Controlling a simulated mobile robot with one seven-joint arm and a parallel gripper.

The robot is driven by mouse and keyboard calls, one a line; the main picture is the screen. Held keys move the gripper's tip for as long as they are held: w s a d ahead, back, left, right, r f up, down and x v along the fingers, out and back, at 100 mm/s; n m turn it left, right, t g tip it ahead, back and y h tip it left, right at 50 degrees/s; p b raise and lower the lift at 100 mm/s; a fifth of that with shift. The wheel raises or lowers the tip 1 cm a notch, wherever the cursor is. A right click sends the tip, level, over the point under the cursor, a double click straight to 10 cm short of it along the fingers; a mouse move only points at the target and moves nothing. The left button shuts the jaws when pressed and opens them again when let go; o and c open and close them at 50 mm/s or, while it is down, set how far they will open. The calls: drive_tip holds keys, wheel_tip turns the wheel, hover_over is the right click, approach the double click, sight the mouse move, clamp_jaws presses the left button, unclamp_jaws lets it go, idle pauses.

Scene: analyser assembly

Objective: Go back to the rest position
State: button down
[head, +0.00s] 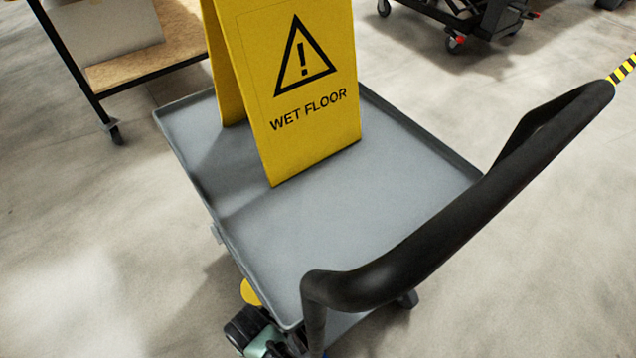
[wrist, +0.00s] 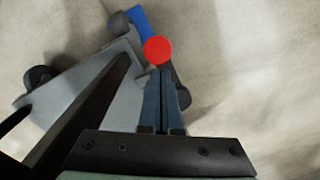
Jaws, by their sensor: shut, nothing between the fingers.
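My gripper (wrist: 161,78) shows in the wrist view with its two dark blue fingers together, and nothing is held between them. A red disc (wrist: 158,49) appears just beyond the fingertips; I cannot tell whether they touch it. A blue piece (wrist: 139,20) lies behind the disc. In the head view, a mint-green and black part, which looks like my own wrist, shows low beside the front left corner of a grey cart (head: 330,220). The fingers cannot be made out there.
A yellow wet floor sign (head: 310,80) stands on the cart's tray. The cart's thick black handle (head: 440,235) rises at the right front. A wood-topped trolley (head: 150,62) stands back left, and a black wheeled frame (head: 470,20) back right. Open concrete floor lies left and right.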

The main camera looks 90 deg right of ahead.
drive_tip(key=shift+r+p, duration=0.35)
drive_tip(key=shift+r, duration=0.25)
